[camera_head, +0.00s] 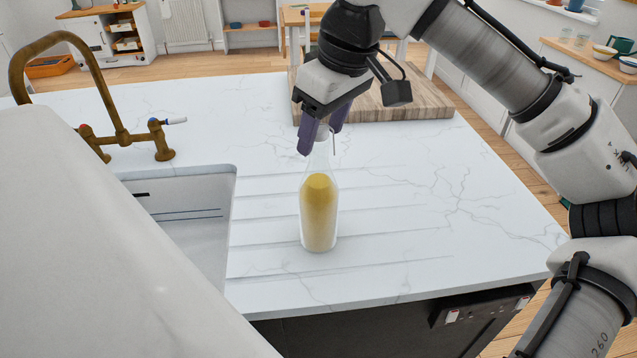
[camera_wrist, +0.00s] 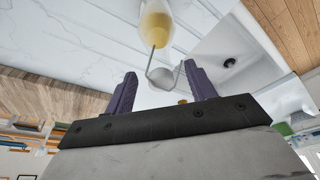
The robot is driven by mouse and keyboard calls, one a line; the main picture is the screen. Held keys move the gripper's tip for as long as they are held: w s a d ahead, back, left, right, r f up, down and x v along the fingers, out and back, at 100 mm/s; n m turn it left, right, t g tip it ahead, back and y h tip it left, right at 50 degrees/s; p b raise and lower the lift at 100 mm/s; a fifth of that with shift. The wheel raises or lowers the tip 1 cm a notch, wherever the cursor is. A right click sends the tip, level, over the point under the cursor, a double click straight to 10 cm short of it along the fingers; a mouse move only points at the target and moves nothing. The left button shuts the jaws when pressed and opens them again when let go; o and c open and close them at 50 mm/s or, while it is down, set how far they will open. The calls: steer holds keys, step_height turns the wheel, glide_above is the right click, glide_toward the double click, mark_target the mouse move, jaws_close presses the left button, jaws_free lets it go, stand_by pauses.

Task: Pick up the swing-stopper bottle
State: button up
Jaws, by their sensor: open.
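The swing-stopper bottle (camera_head: 319,212) stands upright on the white marbled counter, clear with yellow contents. In the head view my gripper (camera_head: 322,140) is at the bottle's neck and hides part of its top. In the wrist view the bottle (camera_wrist: 157,28) points its stopper (camera_wrist: 163,77) and wire toward my gripper (camera_wrist: 160,85). The two purple fingers are spread apart, with the stopper showing between them. I cannot tell whether either finger touches the bottle.
A sink (camera_head: 187,215) lies left of the bottle, with a brass tap (camera_head: 120,130) behind it. A wooden board (camera_head: 400,108) lies on the counter behind my gripper. The counter (camera_head: 420,215) right of the bottle is clear up to its edge.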

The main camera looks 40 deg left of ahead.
mark_target(319, 144)
steer(key=shift+x, duration=1.75)
jaws_close()
steer(key=shift+r, duration=0.15)
